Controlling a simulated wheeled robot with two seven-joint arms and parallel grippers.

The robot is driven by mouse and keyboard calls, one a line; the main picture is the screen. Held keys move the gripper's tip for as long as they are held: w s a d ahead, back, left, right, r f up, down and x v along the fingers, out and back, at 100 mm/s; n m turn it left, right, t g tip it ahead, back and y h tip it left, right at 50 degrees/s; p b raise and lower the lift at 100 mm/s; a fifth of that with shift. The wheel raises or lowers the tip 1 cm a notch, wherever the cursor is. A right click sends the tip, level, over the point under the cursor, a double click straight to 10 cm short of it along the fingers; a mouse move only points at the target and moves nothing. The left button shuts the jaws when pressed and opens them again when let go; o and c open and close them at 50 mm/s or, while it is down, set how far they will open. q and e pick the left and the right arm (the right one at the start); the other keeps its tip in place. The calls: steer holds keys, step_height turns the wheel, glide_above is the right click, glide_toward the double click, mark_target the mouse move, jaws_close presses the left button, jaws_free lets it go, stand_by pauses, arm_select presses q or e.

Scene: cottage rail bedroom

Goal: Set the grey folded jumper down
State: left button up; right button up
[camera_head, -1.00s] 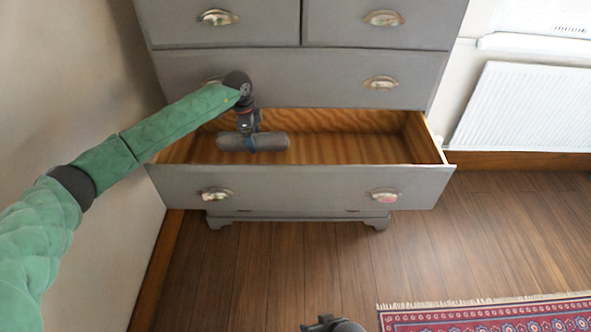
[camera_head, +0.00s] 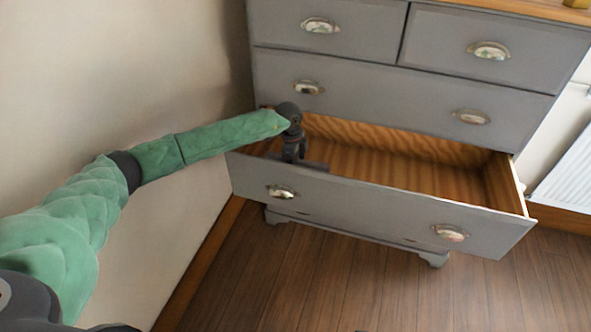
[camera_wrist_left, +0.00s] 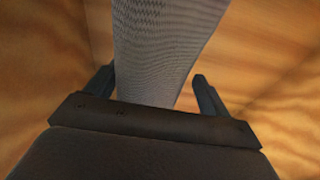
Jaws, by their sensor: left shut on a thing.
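The grey folded jumper (camera_wrist_left: 165,50) fills the middle of the left wrist view as a ribbed grey roll between the two dark fingers. My left gripper (camera_wrist_left: 157,88) is shut on it. In the head view, my left gripper (camera_head: 292,156) reaches down into the left part of the open drawer (camera_head: 350,205). Only a strip of the jumper (camera_head: 314,166) shows there, just behind the drawer front, which hides the rest. I cannot tell whether the jumper touches the drawer floor. My right gripper is not in view.
The drawer belongs to a grey chest (camera_head: 400,75) with closed drawers above the open one. The drawer's middle and right are bare wood. A wall (camera_head: 120,80) stands close on the left and a white radiator (camera_head: 565,180) at the right. Wooden floor (camera_head: 350,290) lies in front.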

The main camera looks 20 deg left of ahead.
arm_select(q)
steer(key=shift+s+a+f, duration=0.1)
steer(key=shift+a+f, duration=0.15)
steer(key=shift+a, duration=0.05)
step_height(320, 180, down, 4)
steer(key=shift+r+p, duration=0.15)
steer(key=shift+p, duration=0.2)
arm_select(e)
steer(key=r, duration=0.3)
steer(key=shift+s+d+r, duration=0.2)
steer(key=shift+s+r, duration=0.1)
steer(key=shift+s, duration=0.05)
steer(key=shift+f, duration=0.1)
